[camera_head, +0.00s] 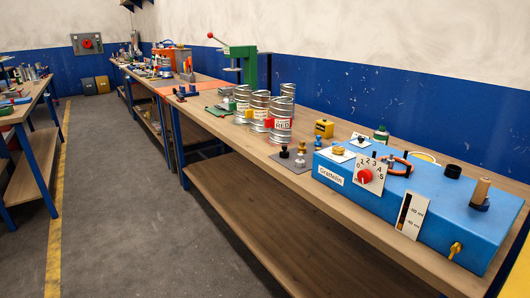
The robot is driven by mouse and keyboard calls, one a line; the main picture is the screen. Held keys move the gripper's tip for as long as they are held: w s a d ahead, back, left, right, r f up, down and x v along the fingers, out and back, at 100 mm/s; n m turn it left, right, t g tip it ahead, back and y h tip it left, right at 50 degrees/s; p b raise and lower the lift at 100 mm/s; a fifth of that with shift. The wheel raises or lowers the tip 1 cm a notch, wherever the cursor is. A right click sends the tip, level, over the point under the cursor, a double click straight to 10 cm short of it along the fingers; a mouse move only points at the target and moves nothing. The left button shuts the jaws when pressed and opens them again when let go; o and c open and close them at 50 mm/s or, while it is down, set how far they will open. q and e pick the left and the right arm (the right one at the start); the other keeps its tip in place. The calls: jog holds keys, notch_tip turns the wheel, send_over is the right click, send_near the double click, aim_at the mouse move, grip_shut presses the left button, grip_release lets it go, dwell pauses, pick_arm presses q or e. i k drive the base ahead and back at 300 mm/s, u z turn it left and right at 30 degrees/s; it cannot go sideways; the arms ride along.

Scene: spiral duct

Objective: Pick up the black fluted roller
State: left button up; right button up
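I cannot make out for sure which thing is the black fluted roller. A short black cylinder (453,171) stands on top of the blue machine box (430,195) at the right; it is too small to tell whether it is fluted. Small dark knob-like pieces (284,152) stand on a grey plate on the bench left of the box. Neither of my grippers is in view.
A long wooden bench (345,205) runs along the wall, with a lower shelf (270,220). Another bench (22,112) is at left. The grey floor aisle (110,190) between is clear.

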aim_at(284, 154)
jog(key=u, duration=0.75)
jog(key=k, duration=1)
jog(key=u, duration=1.6)
jog(key=i, duration=0.4)
jog(key=z, duration=0.5)
jog(key=i, duration=2.35)
jog(key=z, duration=1.4)
jog(key=i, duration=1.1)
jog(key=z, duration=1.05)
